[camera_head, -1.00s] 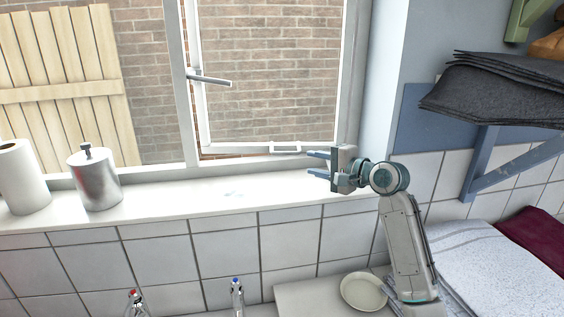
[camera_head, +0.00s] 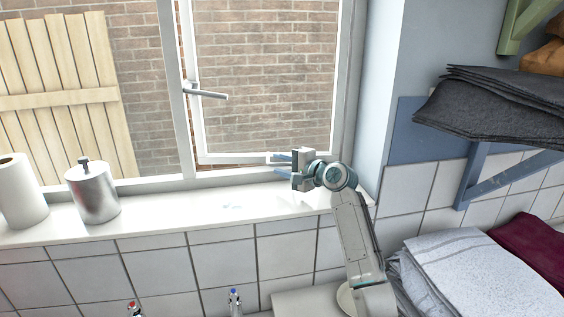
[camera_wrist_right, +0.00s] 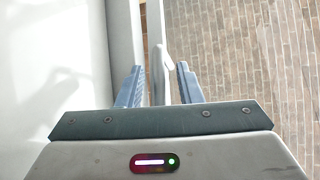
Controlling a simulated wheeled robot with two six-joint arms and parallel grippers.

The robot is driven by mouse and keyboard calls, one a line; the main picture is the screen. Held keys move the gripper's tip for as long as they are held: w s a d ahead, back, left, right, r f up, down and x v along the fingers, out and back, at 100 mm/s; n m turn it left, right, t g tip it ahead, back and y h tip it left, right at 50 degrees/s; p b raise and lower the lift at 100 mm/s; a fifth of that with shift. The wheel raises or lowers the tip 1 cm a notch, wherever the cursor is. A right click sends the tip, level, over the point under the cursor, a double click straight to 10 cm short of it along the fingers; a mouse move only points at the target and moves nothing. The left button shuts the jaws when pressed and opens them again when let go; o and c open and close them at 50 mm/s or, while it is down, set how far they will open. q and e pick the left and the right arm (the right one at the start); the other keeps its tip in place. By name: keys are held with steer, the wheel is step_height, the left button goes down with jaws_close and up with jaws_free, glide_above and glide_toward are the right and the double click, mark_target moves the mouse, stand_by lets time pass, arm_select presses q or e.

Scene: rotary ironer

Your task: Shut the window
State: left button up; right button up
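The window's hinged sash (camera_head: 201,128) stands ajar in its white frame (camera_head: 172,90). A strip of brick shows between the sash's bottom edge and the frame. A grey lever handle (camera_head: 207,94) sticks out on the sash's left side. My right gripper (camera_head: 280,163) is at the sash's lower right, above the sill, with its fingers pointing left. In the right wrist view its two fingers (camera_wrist_right: 158,85) are apart, and a small white pull handle (camera_wrist_right: 162,62) on the sash shows between and just beyond them. I cannot tell whether they touch it. My left gripper is not in view.
On the white sill (camera_head: 150,212) stand a metal canister (camera_head: 93,192) and a paper roll (camera_head: 22,190), far left. Bottle tops (camera_head: 235,300) show below the sill. A shelf bracket (camera_head: 510,170) with dark cloths (camera_head: 490,108) and folded towels (camera_head: 470,270) lie to the right.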

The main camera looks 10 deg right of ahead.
steer(key=shift+w, duration=0.1)
steer(key=shift+c, duration=0.2)
steer(key=shift+f, duration=0.1)
jaws_close()
steer(key=shift+s+d+f, duration=0.1)
steer(key=shift+s+d, duration=0.1)
steer(key=shift+s, duration=0.2)
steer(key=shift+s+d+n+g+y+b, duration=0.3)
steer(key=shift+s+n+g+y, duration=0.1)
steer(key=shift+s+n+y, duration=0.15)
steer(key=shift+s+d+n+g+y+b, duration=0.25)
steer(key=shift+s+n+g+y+b, duration=0.15)
steer(key=shift+s, duration=0.25)
steer(key=shift+s+a+y, duration=0.1)
steer(key=shift+y, duration=0.15)
